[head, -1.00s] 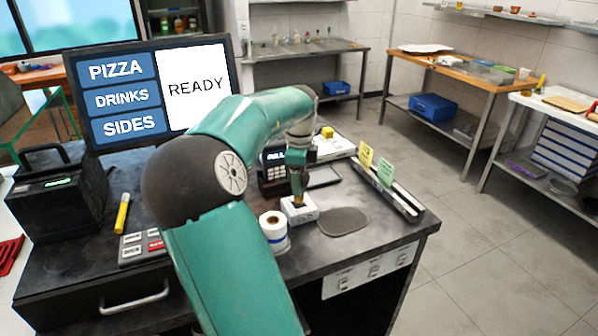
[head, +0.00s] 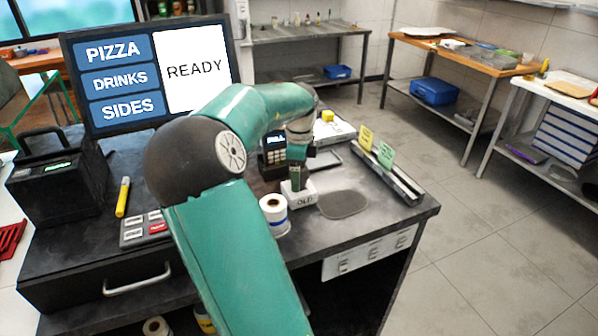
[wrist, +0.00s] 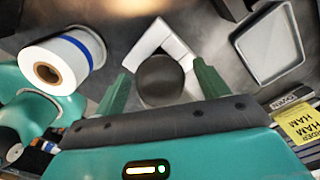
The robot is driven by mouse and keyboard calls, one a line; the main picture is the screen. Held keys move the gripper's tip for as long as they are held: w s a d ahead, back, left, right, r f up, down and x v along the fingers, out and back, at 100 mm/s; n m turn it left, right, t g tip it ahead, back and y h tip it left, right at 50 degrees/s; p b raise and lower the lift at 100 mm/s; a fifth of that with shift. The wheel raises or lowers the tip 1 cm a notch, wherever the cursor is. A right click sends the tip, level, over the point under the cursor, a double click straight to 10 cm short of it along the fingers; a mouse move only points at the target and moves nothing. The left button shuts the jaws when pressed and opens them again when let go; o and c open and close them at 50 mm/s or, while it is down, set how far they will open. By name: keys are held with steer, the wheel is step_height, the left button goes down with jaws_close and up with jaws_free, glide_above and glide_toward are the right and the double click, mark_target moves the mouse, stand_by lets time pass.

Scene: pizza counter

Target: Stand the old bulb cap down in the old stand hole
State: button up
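The white stand marked OLD (head: 298,200) sits on the dark counter; it also shows in the wrist view (wrist: 158,35). A dark, round-topped cap (wrist: 160,82) covers the near part of the stand in the wrist view. How deep it sits in the hole is hidden. My gripper (head: 296,184) is low over the stand in the head view, and its fingers hide the cap there. In the wrist view my gripper (wrist: 160,76) has its two green fingers apart on either side of the cap, with a gap on both sides.
A paper roll (head: 274,214) stands close left of the stand. A dark flat mat (head: 342,205) lies to its right. A ticket rail (head: 388,178) with yellow and green cards runs beyond the mat. A grey tray (wrist: 270,45) lies nearby.

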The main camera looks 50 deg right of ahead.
steer(key=shift+r, duration=0.1)
step_height(320, 180, up, 14)
stand_by(0.6)
steer(key=shift+f, duration=0.2)
stand_by(0.6)
steer(key=w+a+f+n+t+y, duration=0.1)
steer(key=a+f+n+t+y, duration=0.15)
steer(key=a+n, duration=1.6)
steer(key=s+a+f+n+t, duration=0.1)
steer(key=s+a+n, duration=0.1)
steer(key=a+n, duration=0.2)
steer(key=s+a+f+n+t+h, duration=0.1)
steer(key=s+a+f+n, duration=0.1)
steer(key=a, duration=0.9)
steer(key=s+a+f+n+t+h, duration=0.1)
steer(key=s+a+n, duration=0.3)
steer(key=a+n, duration=0.2)
steer(key=shift+a+f, duration=0.3)
steer(key=shift+a, duration=0.6)
